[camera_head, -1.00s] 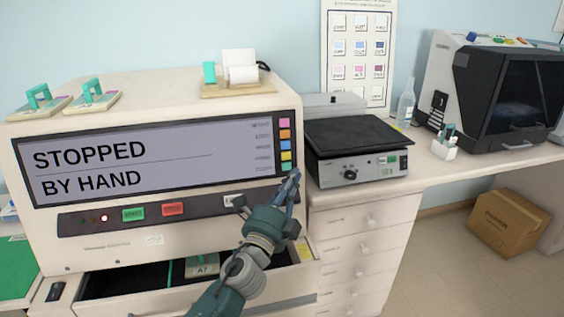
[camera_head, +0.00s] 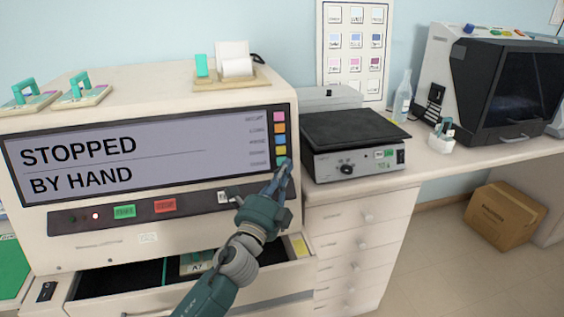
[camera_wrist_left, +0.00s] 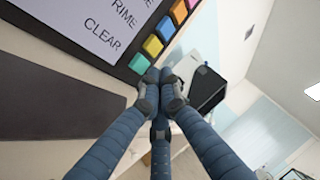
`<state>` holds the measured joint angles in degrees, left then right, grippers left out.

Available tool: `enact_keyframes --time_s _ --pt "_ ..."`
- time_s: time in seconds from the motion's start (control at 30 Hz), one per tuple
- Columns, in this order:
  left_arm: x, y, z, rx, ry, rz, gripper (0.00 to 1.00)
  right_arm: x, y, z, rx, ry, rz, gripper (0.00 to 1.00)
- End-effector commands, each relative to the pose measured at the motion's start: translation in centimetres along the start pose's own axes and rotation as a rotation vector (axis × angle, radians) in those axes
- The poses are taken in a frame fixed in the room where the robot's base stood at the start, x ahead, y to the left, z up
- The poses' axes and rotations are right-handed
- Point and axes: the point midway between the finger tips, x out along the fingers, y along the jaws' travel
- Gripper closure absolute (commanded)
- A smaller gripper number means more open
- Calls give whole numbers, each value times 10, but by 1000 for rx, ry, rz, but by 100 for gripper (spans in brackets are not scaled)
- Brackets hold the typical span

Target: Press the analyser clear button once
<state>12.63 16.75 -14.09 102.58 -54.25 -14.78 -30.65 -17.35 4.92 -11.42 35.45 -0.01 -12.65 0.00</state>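The analyser (camera_head: 70,227) is a large cream box at the left. Its screen (camera_head: 200,145) reads "STOPPED BY HAND". A column of coloured buttons runs down the screen's right edge. The lowest, teal button (camera_head: 281,161) lines up with the label "CLEAR" in the left wrist view, where the button (camera_wrist_left: 139,64) also shows. My left gripper (camera_head: 287,163) has its fingertips together and empty, right by the teal button. In the left wrist view the tips (camera_wrist_left: 158,76) sit just beside it. I cannot tell whether they touch it. My right gripper is not in view.
Below the screen are a green key (camera_head: 124,211), a red key (camera_head: 165,205) and a lit lamp. An open drawer (camera_head: 120,280) juts out under my left arm. A hotplate-like device (camera_head: 350,140) stands close at the right. Floor space is clear near a cardboard box (camera_head: 505,215).

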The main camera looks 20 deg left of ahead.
Motion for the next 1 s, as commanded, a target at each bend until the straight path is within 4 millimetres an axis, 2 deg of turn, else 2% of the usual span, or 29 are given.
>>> enact_keyframes --time_s 0.33,1.0 --pt "0 0 0 0 0 0 100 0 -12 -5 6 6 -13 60" --pt "6 5 4 0 0 0 100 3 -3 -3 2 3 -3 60"
